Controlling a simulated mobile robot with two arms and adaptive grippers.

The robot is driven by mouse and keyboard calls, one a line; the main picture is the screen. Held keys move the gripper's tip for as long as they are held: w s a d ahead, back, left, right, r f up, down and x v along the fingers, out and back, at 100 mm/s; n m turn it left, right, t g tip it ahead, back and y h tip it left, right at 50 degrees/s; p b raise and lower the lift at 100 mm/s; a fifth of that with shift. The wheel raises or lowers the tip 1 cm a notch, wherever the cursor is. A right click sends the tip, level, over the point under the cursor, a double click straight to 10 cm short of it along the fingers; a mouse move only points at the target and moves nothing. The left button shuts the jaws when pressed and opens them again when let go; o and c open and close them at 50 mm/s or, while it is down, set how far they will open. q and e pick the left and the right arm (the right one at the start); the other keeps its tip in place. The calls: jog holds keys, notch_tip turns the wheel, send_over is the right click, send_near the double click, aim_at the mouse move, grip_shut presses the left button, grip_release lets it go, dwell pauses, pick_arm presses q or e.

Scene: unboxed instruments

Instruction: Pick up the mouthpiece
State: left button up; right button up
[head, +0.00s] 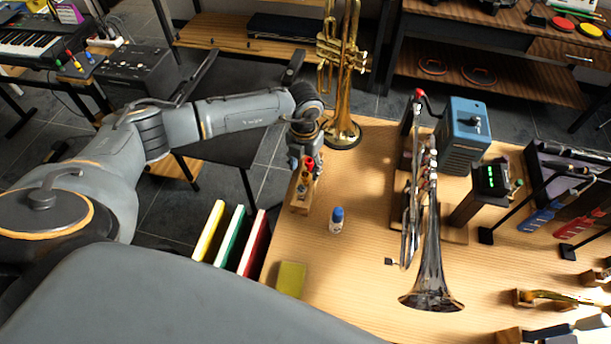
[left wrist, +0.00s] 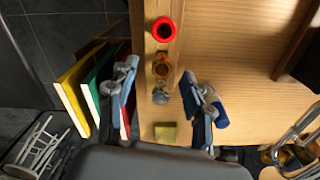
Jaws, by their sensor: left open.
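A narrow wooden block (head: 298,195) stands at the left edge of the table, holding a row of mouthpieces. In the left wrist view the block (left wrist: 157,125) carries a red-rimmed mouthpiece (left wrist: 164,30), a brass one (left wrist: 161,66) and a silver one (left wrist: 160,96). The red one (head: 309,163) also shows in the head view, just below my left gripper (head: 305,148). My left gripper is above the block, open and empty, with its fingers (left wrist: 160,88) on either side of the row. They look clear of the mouthpieces. My right gripper is not seen.
A small bottle with a blue cap (head: 336,220) stands just right of the block. Upright books (head: 235,232) are left of the table. A yellow-green pad (head: 291,279) lies at the near edge.

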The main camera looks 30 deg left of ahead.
aim_at(305, 173)
pick_arm(q)
notch_tip(305, 173, down, 4)
jog(key=shift+d+r+p, duration=0.15)
jog(key=shift+r+p, duration=0.1)
jog(key=shift+p, duration=0.2)
jog(key=shift+f, duration=0.15)
grip_shut()
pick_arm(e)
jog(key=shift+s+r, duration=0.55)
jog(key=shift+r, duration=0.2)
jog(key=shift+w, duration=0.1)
